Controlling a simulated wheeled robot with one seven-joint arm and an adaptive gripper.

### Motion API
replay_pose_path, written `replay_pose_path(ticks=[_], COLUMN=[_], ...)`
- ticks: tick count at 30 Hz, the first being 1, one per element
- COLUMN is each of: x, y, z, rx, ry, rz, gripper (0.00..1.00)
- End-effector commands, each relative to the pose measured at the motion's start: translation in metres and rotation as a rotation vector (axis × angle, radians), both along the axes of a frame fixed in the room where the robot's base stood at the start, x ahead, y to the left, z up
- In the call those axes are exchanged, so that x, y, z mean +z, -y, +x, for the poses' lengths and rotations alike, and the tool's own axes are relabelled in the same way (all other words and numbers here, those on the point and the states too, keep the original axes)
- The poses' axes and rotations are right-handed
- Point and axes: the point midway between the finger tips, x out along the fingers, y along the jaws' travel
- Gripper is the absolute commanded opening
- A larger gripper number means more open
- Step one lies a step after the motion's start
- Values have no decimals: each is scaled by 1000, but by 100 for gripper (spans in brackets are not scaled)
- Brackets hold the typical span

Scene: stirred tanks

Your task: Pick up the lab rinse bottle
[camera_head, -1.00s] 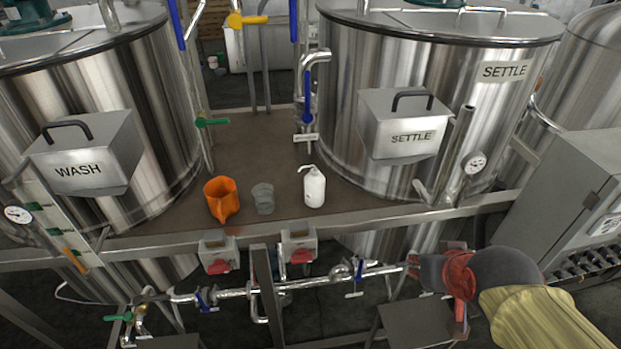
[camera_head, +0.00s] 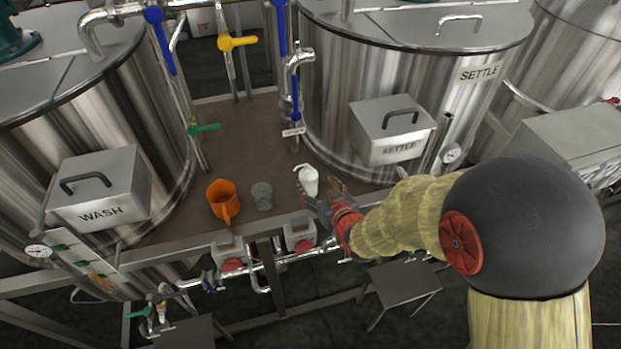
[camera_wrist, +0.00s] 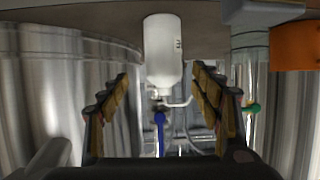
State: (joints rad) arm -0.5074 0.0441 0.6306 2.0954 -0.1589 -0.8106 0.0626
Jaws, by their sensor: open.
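The lab rinse bottle (camera_head: 308,178) is white with a thin bent spout and stands upright on the brown platform between the two tanks. My gripper (camera_head: 319,199) reaches in from the right, just in front of the bottle. In the wrist view the bottle (camera_wrist: 163,52) appears upside down, between and beyond the two open fingers (camera_wrist: 160,92). The gap between the fingers is empty, and the fingers look apart from the bottle. The bottle's lower part is partly hidden by my gripper in the head view.
A grey beaker (camera_head: 262,196) and an orange jug (camera_head: 223,200) stand left of the bottle. The SETTLE tank (camera_head: 345,90) rises close behind on the right, the WASH tank (camera_head: 120,120) on the left. A metal rail (camera_head: 190,246) edges the platform front.

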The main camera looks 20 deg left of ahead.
Motion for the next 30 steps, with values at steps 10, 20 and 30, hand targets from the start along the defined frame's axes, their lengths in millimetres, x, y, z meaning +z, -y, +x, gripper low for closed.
replay_pose_path(ticks=[10, 20, 30], x=[-16, -27, -27], y=[-21, -39, -39], z=[22, 44, 44], rx=[-1, -2, -2], ry=[-1, 0, 0], rz=[-1, -1, -1], gripper=[64, 64, 58])
